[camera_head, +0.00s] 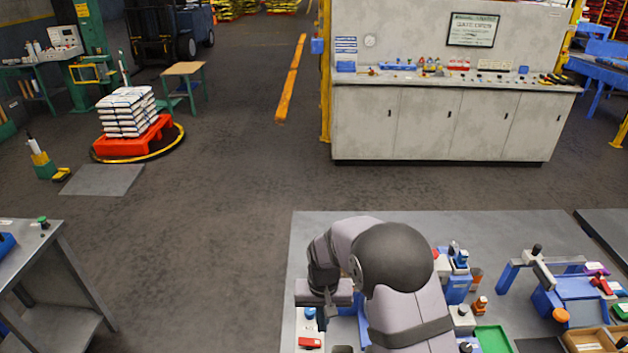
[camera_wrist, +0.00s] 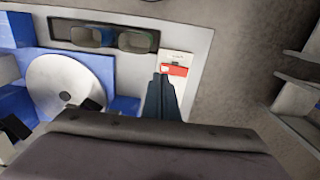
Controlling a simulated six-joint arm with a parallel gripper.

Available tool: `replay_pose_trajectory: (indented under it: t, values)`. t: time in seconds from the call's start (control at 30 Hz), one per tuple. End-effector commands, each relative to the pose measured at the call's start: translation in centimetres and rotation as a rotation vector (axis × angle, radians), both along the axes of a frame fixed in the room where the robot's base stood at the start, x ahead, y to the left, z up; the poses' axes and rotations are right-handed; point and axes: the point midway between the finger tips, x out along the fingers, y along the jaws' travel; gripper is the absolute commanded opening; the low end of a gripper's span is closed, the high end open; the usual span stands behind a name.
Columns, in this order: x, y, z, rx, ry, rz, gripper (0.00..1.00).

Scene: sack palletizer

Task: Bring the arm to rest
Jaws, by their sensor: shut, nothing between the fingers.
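My arm is bent over the grey bench (camera_head: 470,228) in the head view, with its end over the bench's left part. My gripper (camera_wrist: 162,78) shows in the wrist view as dark fingers close together, with nothing between them. The fingers lie in front of a white item with a red block (camera_wrist: 174,70), and I cannot tell how far above it they are. In the head view, my arm hides part of the bench, and the fingertips are not clear.
To the right stand a blue frame (camera_head: 545,270) and a green tray (camera_head: 493,339). The bench's back strip is clear. Stacked sacks (camera_head: 126,112) sit on a red pallet (camera_head: 140,142).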

Motion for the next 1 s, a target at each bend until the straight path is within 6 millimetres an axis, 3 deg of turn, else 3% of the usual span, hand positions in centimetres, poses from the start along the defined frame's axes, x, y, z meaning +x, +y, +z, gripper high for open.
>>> replay_pose_trajectory:
  t: [0.17, 0.43, 0.7, 0.83, 1.0]
  values:
    - [-2.6, -3.4, 3.6, 0.001, -0.005, -0.005, 0.0]
    - [-10.5, -9.4, 8.5, 0.0, -0.006, -0.003, 0.0]
    - [-17.7, -12.5, 10.0, -0.001, -0.004, 0.001, 0.0]
    - [-19.5, -13.0, 10.0, -0.001, -0.002, 0.004, 0.0]
    - [-20.3, -13.2, 10.0, -0.001, -0.001, 0.005, 0.0]
